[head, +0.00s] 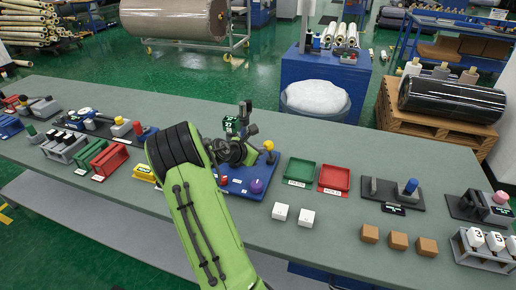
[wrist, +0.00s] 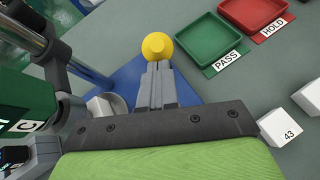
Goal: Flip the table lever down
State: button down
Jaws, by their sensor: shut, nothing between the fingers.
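A yellow ball knob (head: 268,145), which looks like the lever's end, stands over the right side of a blue base plate (head: 236,186) near the table's middle. The wrist view shows the knob (wrist: 157,45) directly beyond my fingertips; whether they touch it I cannot tell. My gripper (wrist: 157,68) is shut and empty, its grey fingers together and pointing at the knob. The lever's shaft is hidden behind my fingers. In the head view my green arm covers part of the blue base.
A green PASS tray (head: 300,171) and a red HOLD tray (head: 335,179) sit right of the knob. White cubes (head: 306,218) lie in front of them. A dark post fixture (head: 245,112) stands close at the left of the knob. Bare table lies between the white cubes and brown blocks (head: 398,240).

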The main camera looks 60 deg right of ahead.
jog(key=r+p, duration=0.1)
jog(key=p, duration=0.2)
jog(key=shift+d+r+y, duration=0.4)
jog(key=w+d+r+y+p, duration=0.1)
jog(key=w+d+y+p, duration=0.1)
jog(key=d+p, duration=0.6)
jog(key=d, duration=0.4)
jog(key=shift+d+r+n+y, duration=0.15)
jog(key=shift+d+n+y, duration=0.25)
jog(key=shift+r, duration=0.1)
jog(key=b+v, duration=0.1)
jog(key=v, duration=1.4)
jog(key=shift+w+a+r, duration=0.2)
jog(key=shift+w+r, duration=0.05)
jog(key=shift+w, duration=0.05)
